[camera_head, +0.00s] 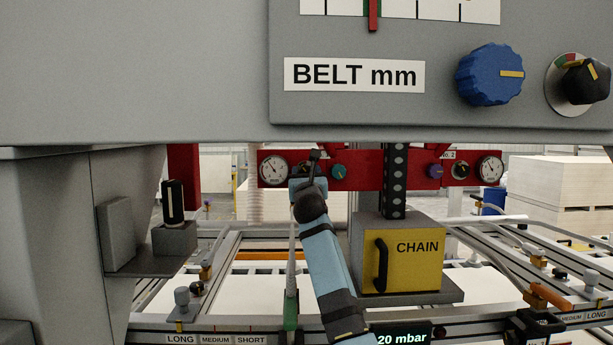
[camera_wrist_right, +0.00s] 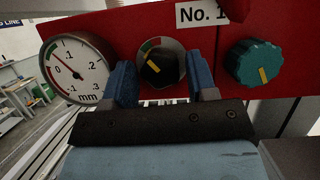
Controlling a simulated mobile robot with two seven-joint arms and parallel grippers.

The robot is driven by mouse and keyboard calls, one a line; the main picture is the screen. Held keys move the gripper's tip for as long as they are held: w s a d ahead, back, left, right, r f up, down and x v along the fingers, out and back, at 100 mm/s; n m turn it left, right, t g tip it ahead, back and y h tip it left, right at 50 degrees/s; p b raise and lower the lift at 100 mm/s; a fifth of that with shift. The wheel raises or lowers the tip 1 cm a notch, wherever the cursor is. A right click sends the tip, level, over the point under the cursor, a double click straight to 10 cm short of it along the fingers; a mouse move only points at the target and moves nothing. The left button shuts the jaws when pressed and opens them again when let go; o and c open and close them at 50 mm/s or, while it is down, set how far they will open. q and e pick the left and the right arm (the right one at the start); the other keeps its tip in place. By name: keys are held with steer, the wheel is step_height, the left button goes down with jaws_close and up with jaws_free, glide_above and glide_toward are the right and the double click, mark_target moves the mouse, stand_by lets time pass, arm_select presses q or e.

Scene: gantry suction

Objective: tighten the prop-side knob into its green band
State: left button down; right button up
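The red beam carries a black knob (camera_wrist_right: 160,68) with a yellow pointer mark, set on a round plate with a small green and red band at its top. The pointer aims up and left. My right gripper (camera_wrist_right: 161,84) has its two blue fingers apart, one on each side of this knob; I cannot tell whether they touch it. In the head view my right gripper (camera_head: 308,178) is at the left part of the red beam (camera_head: 362,169) and hides that knob. My left gripper is out of view.
A white mm gauge (camera_wrist_right: 77,70) is left of the knob and a teal knob (camera_wrist_right: 254,62) right of it. A yellow CHAIN box (camera_head: 415,262) stands right of my arm. The grey housing (camera_head: 200,75) with a blue knob (camera_head: 490,75) overhangs the beam.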

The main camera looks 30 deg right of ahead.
steer(key=p+v, duration=0.1)
steer(key=v, duration=1.2)
steer(key=shift+s+a, duration=0.25)
steer(key=shift+s, duration=0.1)
steer(key=shift+f, duration=0.2)
